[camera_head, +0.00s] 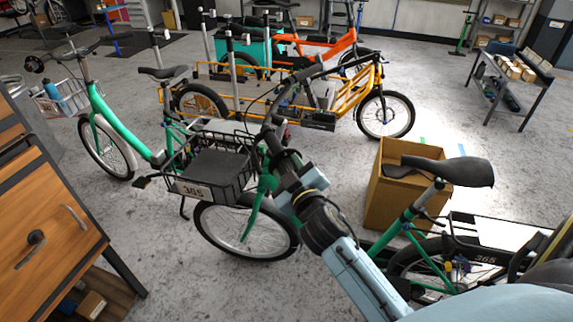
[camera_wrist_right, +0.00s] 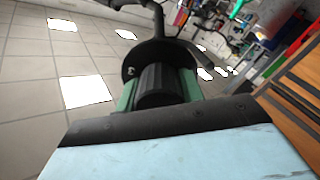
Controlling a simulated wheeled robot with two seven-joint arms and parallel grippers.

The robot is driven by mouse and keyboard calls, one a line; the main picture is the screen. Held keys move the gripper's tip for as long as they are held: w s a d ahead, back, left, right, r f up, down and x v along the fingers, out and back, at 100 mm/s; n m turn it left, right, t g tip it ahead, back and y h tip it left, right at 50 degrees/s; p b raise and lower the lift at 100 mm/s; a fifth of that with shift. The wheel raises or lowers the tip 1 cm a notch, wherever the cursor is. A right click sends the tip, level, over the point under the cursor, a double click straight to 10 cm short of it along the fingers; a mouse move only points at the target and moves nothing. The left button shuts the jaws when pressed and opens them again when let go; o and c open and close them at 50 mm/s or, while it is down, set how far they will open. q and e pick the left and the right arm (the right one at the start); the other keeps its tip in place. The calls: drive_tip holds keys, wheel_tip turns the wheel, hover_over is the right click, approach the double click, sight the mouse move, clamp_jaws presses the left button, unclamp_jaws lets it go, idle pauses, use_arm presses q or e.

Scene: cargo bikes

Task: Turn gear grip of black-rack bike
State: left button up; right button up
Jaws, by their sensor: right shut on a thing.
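The near green bike has a black front rack (camera_head: 208,178) marked 365, a black saddle (camera_head: 447,170) and a curved black handlebar (camera_head: 272,122). My right gripper (camera_head: 289,172) is at the near end of this handlebar. In the right wrist view a ribbed black grip (camera_wrist_right: 156,84) sits between the green-edged fingers, with a dark round part behind it. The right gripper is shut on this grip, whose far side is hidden. In the head view the gripper largely covers the grip. My left gripper is not in view.
A cardboard box (camera_head: 400,197) stands behind the near bike. Another green bike (camera_head: 118,127) with a silver basket stands at left. A wooden drawer cabinet (camera_head: 45,225) is at the left edge. A yellow cargo bike (camera_head: 345,98) stands behind. Bare floor lies between.

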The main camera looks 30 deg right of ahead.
drive_tip(key=o, duration=1)
drive_tip(key=shift+s+a+b, duration=0.25)
drive_tip(key=shift+s+a, duration=0.2)
drive_tip(key=shift+s, duration=1.75)
drive_tip(key=shift+s+a+b, duration=0.2)
drive_tip(key=shift+s+a, duration=0.2)
drive_tip(key=shift+s, duration=1.75)
drive_tip(key=shift+s+a+b, duration=0.25)
drive_tip(key=shift+s+a, duration=0.2)
drive_tip(key=shift+s, duration=1.75)
